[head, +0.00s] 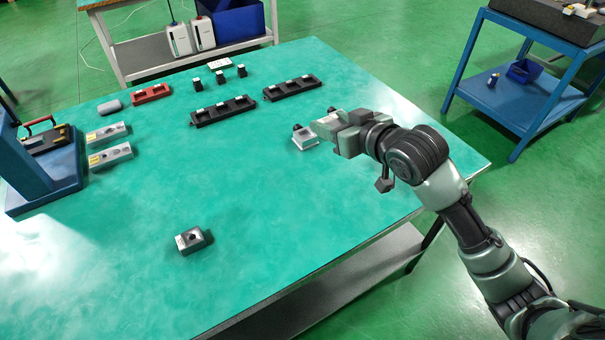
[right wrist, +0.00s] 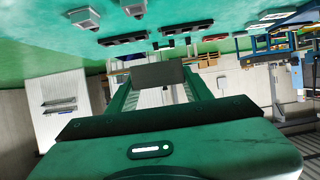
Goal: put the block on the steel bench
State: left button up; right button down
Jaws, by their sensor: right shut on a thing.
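My right gripper (head: 335,128) is shut on a dark grey block, which shows between the fingers in the right wrist view (right wrist: 157,74). It holds the block above the right part of the green-topped table (head: 250,175); in the head view the gripper largely hides it. A light grey block with a black knob (head: 304,138) lies just left of and below the gripper. Another grey block with a dark round hole (head: 194,240) lies near the table's front. A pale metal bench (head: 122,60) stands at the back left; whether it is the steel bench I cannot tell. My left gripper is not in view.
Black holders (head: 222,110) and (head: 291,87), a red holder (head: 151,93) and silver blocks (head: 108,133) are on the table's far and left parts. A blue stand (head: 45,180) is at the left. A blue table (head: 525,100) stands at right. The table's middle is clear.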

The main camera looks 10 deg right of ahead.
aim_at(326, 189)
notch_tip(326, 189, down, 19)
jog(key=shift+r+b, duration=0.1)
jog(key=shift+b, duration=0.55)
jog(key=c, duration=0.6)
grip_release()
jog(key=shift+s+f, duration=0.1)
jog(key=shift+f, duration=0.15)
jog(key=shift+r, duration=0.15)
jog(key=v, duration=1.2)
